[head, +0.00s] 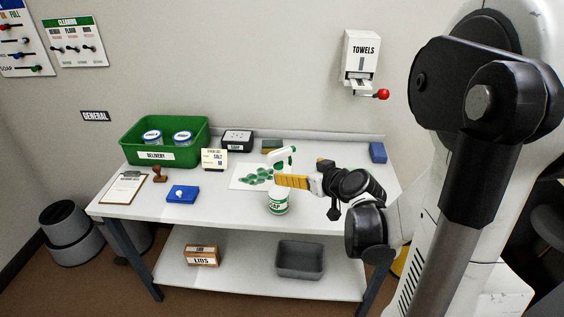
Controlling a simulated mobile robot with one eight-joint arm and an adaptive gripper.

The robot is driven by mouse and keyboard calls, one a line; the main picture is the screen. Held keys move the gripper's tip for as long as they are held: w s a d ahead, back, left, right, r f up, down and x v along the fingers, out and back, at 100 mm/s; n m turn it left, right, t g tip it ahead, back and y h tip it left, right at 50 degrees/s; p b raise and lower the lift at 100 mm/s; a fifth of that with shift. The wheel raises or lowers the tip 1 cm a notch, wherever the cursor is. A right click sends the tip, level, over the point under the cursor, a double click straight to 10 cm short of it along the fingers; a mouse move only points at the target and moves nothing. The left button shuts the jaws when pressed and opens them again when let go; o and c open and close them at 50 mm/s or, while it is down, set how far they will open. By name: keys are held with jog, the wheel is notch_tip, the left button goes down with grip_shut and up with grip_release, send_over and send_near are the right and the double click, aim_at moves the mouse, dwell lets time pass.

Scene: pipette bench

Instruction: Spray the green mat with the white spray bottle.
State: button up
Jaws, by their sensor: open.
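A white spray bottle with a green part (284,158) stands toward the back of the white table, partly hidden behind my gripper. My gripper (280,181) has yellow fingers, points left and is open. It overlaps the bottle's lower part in the head view; I cannot tell whether it touches the bottle. A white sheet with green patches (240,182) lies just left of the bottle. I cannot tell for sure which of these is the green mat.
A white tub with a green label (278,204) stands in front of my gripper. A green delivery bin (190,152) with jars, a sign card (214,159), a blue box (182,194), a stamp (159,174) and a clipboard (125,187) are at left.

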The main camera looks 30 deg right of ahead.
jog(key=shift+b+x, duration=1.5)
jog(key=shift+x, duration=3.45)
grip_shut()
grip_release()
grip_shut()
